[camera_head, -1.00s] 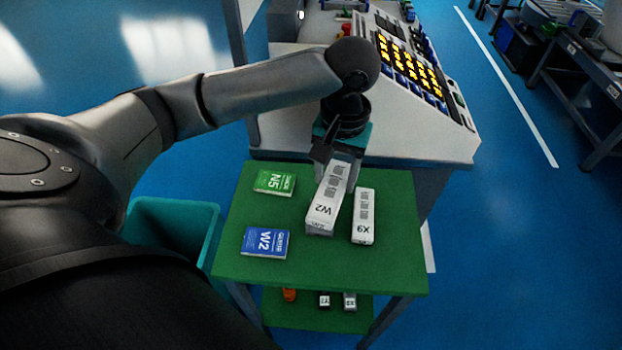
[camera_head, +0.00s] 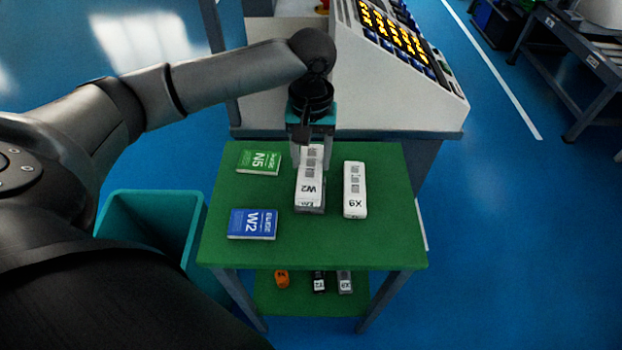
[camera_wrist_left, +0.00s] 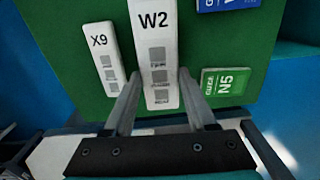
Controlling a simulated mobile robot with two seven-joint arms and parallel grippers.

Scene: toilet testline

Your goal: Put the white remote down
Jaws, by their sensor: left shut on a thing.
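The white remote marked W2 (camera_head: 310,188) is between the fingers of my left gripper (camera_head: 311,160), which is shut on it from above. It lies lengthwise over the green table top (camera_head: 330,240), at or just above the surface; I cannot tell if it touches. The left wrist view shows the W2 remote (camera_wrist_left: 156,50) with a finger on each side. A second white remote marked X9 (camera_head: 355,190) lies just to the right, apart from it. My right gripper is not in view.
A teal bin (camera_head: 150,215) stands at left. A console (camera_head: 400,100) stands behind. The lower shelf (camera_head: 300,302) holds several small items. The table's front is clear.

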